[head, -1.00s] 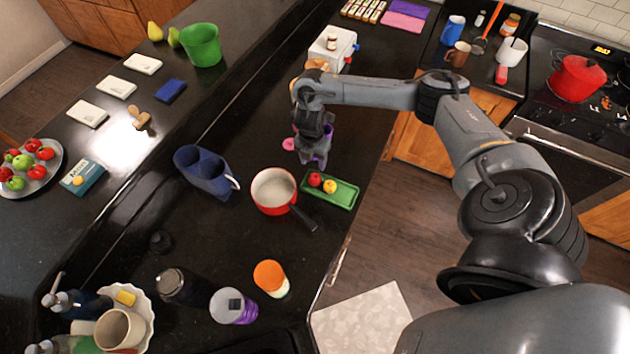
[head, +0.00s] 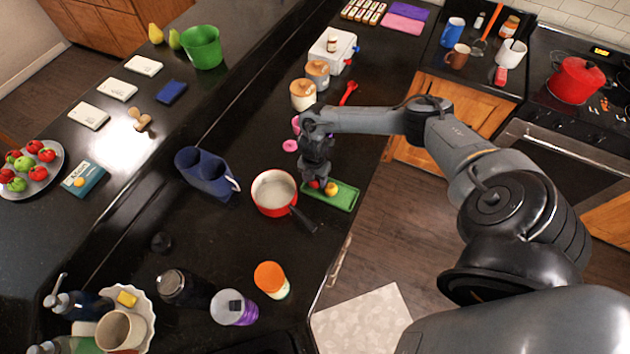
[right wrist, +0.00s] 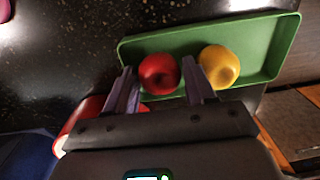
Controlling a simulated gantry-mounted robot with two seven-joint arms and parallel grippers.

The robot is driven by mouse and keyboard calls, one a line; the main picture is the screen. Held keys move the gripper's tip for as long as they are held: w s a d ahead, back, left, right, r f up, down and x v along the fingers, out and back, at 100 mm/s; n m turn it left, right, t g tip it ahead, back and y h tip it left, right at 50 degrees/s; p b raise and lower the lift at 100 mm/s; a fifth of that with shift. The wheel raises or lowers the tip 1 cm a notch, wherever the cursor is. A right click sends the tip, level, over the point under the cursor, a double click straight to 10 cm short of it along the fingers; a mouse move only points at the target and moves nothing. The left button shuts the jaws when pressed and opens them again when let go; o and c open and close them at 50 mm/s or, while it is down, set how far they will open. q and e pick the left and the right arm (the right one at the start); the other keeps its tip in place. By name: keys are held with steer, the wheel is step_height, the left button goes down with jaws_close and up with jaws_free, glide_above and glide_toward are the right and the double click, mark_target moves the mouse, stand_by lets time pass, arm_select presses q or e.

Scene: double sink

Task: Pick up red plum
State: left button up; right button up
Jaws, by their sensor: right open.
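The red plum (right wrist: 159,73) lies in a green tray (right wrist: 265,30), beside a yellow fruit (right wrist: 218,66) on its right. In the right wrist view my right gripper (right wrist: 163,88) is open, with one finger to each side of the red plum's near part. The right finger reaches into the gap between the plum and the yellow fruit. I cannot tell whether the fingers touch either fruit. In the head view my right gripper (head: 317,178) is over the tray's left end (head: 347,196) and hides most of the red plum. My left gripper is not in view.
A red saucepan (head: 272,193) stands just left of the tray, its dark handle pointing down right. A blue two-part holder (head: 207,170) is further left. Two lidded jars (head: 303,95) and a red spoon (head: 348,92) lie behind.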

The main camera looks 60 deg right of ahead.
steer(key=c, duration=0.7)
steer(key=shift+r, duration=0.15)
